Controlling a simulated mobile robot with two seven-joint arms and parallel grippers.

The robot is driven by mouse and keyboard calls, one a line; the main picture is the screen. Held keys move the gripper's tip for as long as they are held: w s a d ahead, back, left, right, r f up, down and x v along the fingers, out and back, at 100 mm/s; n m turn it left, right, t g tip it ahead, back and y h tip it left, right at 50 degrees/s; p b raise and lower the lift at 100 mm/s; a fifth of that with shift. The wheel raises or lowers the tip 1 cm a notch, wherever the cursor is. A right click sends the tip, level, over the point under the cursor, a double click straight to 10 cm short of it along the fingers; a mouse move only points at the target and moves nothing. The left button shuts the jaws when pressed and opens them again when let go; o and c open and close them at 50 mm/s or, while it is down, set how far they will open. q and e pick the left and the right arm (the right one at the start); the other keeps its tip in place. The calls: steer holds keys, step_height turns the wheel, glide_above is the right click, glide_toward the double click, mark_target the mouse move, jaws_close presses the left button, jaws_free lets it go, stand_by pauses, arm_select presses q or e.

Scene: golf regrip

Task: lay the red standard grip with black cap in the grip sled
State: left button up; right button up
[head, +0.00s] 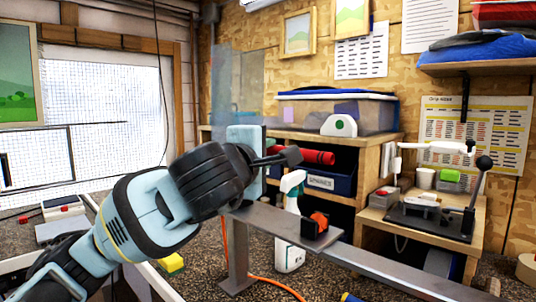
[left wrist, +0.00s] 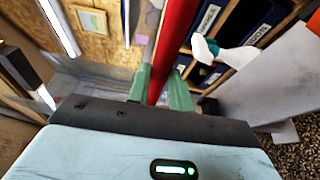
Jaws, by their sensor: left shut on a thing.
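My left gripper (head: 284,158) is in the middle of the head view, raised in front of the shelf. It is shut on the red grip (head: 318,157), which extends to the right past the fingers. In the left wrist view the red grip (left wrist: 177,38) runs between the two greenish fingers and on toward the top edge. Its black cap cannot be made out. A black base with a lever (head: 432,222) on the right-hand stand may be the grip sled, but I cannot tell for sure. My right gripper is not in view.
A metal beam (head: 385,267) crosses the lower right, carrying a small black and orange clamp (head: 318,228). A white spray bottle (head: 291,225) stands behind it. A wooden shelf unit (head: 378,160) holds blue bins and a clear storage box (head: 370,112).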

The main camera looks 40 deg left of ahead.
arm_select(q)
step_height(320, 180, down, 6)
steer(key=b, duration=0.4)
steer(key=shift+r, duration=0.15)
step_height(320, 180, down, 2)
steer(key=b, duration=0.2)
steer(key=shift+f+b, duration=0.25)
steer(key=shift+b, duration=0.15)
steer(key=shift+f+b, duration=0.55)
steer(key=shift+f, duration=0.2)
steer(key=o, duration=0.9)
steer(key=shift+o, duration=0.4)
